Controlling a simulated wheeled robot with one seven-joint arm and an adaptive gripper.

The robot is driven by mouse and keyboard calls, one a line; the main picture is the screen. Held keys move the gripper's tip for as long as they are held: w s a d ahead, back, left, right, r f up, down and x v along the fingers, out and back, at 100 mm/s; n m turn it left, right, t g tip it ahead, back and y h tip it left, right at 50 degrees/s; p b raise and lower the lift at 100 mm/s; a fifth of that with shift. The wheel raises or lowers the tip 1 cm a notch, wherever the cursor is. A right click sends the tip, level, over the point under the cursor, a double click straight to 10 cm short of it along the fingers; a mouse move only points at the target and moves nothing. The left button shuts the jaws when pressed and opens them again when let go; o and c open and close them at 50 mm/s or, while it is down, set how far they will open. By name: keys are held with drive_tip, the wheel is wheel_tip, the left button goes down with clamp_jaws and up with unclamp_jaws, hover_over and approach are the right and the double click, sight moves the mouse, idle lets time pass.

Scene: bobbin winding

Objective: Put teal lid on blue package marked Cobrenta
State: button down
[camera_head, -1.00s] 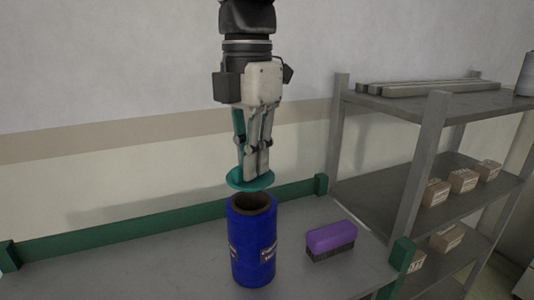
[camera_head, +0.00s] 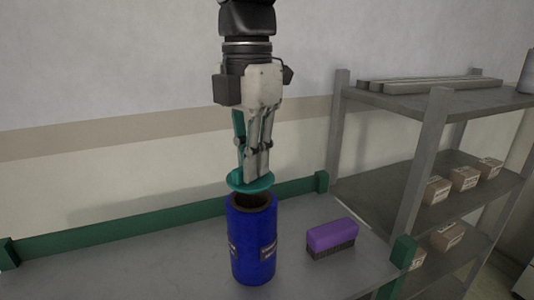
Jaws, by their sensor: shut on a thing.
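The teal lid (camera_head: 250,186) is a round disc held level in my gripper (camera_head: 254,176), which points straight down and is shut on it. The lid is just above the open top of the blue package (camera_head: 254,250) and covers the back part of the opening from view. A small dark gap shows between them at the front. The package is an upright cylinder with dark labels whose writing is too small to read. It stands on the grey table.
A purple brush (camera_head: 331,238) lies on the table (camera_head: 150,262) right of the package. A green rail (camera_head: 150,226) runs along the table's back edge. A grey shelf unit (camera_head: 420,170) with several small boxes stands at the right. The table's left side is clear.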

drive_tip(key=shift+f+b, duration=0.4)
drive_tip(key=shift+f, duration=1.2)
drive_tip(key=c, duration=1.6)
unclamp_jaws()
